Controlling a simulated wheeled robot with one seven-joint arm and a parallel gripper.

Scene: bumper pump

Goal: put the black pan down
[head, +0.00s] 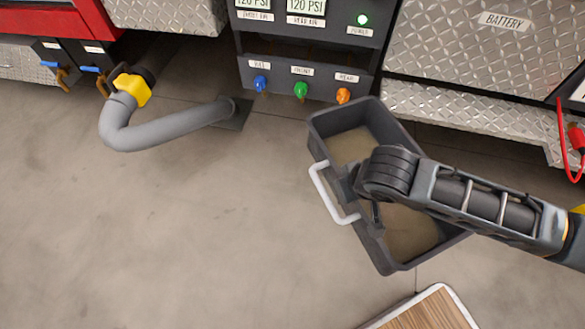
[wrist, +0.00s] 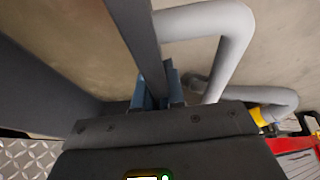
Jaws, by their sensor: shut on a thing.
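The black pan (head: 340,120) is a deep rectangular tray, set at a slant right of centre in the head view. Its inside shows a murky brown surface, perhaps liquid. A pale handle (head: 322,190) is on its left side. My gripper (head: 374,213) is at the middle of that left side, mostly hidden by my wrist. In the wrist view, the blue fingers of my gripper (wrist: 157,92) are shut on the pan's dark wall (wrist: 136,35), and the pale handle (wrist: 236,45) is to the right. I cannot tell whether the pan touches the floor.
A pump panel (head: 305,75) with blue, green and orange knobs stands behind the pan. A grey hose (head: 165,130) with a yellow collar bends over the floor at left. A wood-topped board (head: 430,312) is at the bottom. The concrete floor (head: 150,240) at left is clear.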

